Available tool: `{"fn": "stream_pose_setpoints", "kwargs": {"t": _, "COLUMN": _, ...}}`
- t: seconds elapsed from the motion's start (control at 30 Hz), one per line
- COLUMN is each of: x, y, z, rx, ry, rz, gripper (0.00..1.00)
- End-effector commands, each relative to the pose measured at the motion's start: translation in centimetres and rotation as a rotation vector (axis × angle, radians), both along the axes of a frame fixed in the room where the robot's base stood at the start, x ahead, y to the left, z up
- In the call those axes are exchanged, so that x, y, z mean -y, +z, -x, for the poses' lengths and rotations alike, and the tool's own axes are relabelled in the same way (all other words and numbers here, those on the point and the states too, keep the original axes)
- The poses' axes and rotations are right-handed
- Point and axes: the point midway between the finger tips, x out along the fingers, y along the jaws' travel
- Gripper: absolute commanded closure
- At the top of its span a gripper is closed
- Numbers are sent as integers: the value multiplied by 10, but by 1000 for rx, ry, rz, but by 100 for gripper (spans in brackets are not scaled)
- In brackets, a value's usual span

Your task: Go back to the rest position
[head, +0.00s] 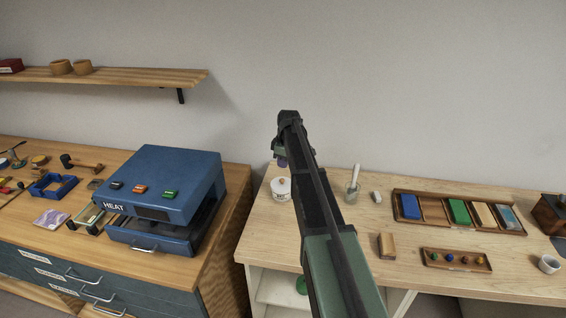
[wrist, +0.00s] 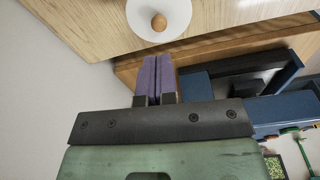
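My gripper (head: 282,162) is raised above the left end of the pale wooden table, near the white lidded jar (head: 281,188). In the wrist view its two purple fingers (wrist: 158,62) lie side by side with only a thin line between them, and I see nothing held. The jar's white lid with its round wooden knob (wrist: 158,22) shows just beyond the fingertips, apart from them. My arm crosses the middle of the head view and hides part of the table.
A blue heat press (head: 165,190) stands on the left bench, beside a gap between the benches. A glass with a light tool (head: 353,192), a wooden block (head: 387,246) and a tray of coloured blocks (head: 432,222) are right of my arm. A wall shelf (head: 130,76) hangs upper left.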

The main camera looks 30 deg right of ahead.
Motion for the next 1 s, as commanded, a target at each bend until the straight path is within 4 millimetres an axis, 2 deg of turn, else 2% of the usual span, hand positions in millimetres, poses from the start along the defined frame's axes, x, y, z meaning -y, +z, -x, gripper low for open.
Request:
{"fn": "stream_pose_setpoints", "kwargs": {"t": 0.07, "x": 0, "y": 8, "z": 0, "rx": 0, "ry": 0, "rz": 0, "gripper": 100}}
{"fn": "stream_pose_setpoints", "kwargs": {"t": 0.5, "x": 0, "y": 7, "z": 0, "rx": 0, "ry": -4, "rz": 0, "gripper": 100}}
{"fn": "stream_pose_setpoints", "kwargs": {"t": 0.6, "x": 0, "y": 7, "z": 0, "rx": -10, "ry": -93, "rz": -7, "gripper": 100}}
{"fn": "stream_pose_setpoints", "kwargs": {"t": 0.67, "x": -2, "y": 7, "z": 11, "rx": -26, "ry": -216, "rz": -11, "gripper": 100}}
{"fn": "stream_pose_setpoints", "kwargs": {"t": 0.73, "x": -19, "y": 5, "z": 58, "rx": -54, "ry": -423, "rz": -13, "gripper": 100}}
{"fn": "stream_pose_setpoints", "kwargs": {"t": 0.77, "x": -34, "y": 4, "z": 82, "rx": -66, "ry": -510, "rz": -12, "gripper": 100}}
{"fn": "stream_pose_setpoints", "kwargs": {"t": 0.8, "x": -56, "y": 1, "z": 112, "rx": -80, "ry": -609, "rz": -7, "gripper": 100}}
{"fn": "stream_pose_setpoints", "kwargs": {"t": 0.87, "x": -90, "y": -3, "z": 157, "rx": -96, "ry": -734, "rz": 0, "gripper": 100}}
{"fn": "stream_pose_setpoints", "kwargs": {"t": 0.9, "x": -113, "y": -6, "z": 188, "rx": -103, "ry": -802, "rz": 8, "gripper": 100}}
{"fn": "stream_pose_setpoints", "kwargs": {"t": 1.0, "x": -163, "y": -14, "z": 259, "rx": -114, "ry": -903, "rz": 25, "gripper": 100}}
